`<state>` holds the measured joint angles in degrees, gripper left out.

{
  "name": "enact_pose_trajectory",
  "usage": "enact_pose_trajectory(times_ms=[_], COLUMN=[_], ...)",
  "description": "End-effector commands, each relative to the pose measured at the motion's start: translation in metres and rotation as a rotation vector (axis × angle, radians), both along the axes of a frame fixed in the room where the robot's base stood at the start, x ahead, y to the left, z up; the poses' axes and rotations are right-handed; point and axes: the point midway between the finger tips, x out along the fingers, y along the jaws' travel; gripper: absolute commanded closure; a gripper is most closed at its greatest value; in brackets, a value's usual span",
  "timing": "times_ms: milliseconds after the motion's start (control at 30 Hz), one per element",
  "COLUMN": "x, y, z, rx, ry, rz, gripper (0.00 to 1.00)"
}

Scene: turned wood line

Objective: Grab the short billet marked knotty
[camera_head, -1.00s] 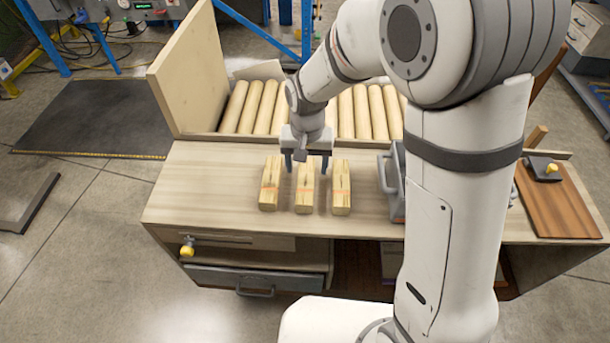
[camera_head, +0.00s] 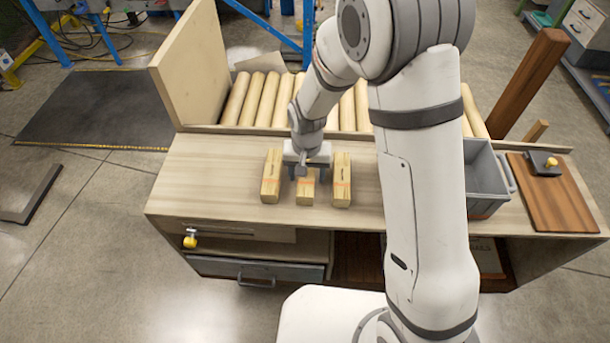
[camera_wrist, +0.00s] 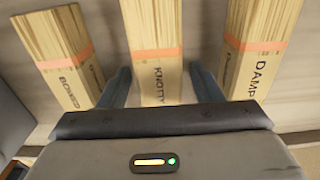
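The billet marked KNOTTY (camera_wrist: 158,72) is pale wood with an orange band, in the middle of a row of three in the wrist view. It is the middle billet (camera_head: 305,194) in the head view, lying on the bench, its far part hidden by my gripper. My gripper (camera_head: 307,174) is low over it and open. In the wrist view my gripper (camera_wrist: 162,88) has one finger on each side of the KNOTTY billet, with a narrow gap on both sides.
A billet marked DAMP (camera_wrist: 262,50) and one whose label seems to read BOWED (camera_wrist: 62,55) lie on either side, close to my fingers. A grey bin (camera_head: 487,180) stands to the right on the bench (camera_head: 215,195). Round wooden rods (camera_head: 250,100) lie behind.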

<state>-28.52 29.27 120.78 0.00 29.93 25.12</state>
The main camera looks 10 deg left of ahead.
Motion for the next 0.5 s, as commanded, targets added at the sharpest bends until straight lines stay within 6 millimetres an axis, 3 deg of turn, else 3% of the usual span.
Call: enact_pose_trajectory(times_ms=[500], x=[0.0001], y=[-0.0005], z=[0.0003], rx=[0.0], ry=[0.0], rz=[-0.001], gripper=[0.84])
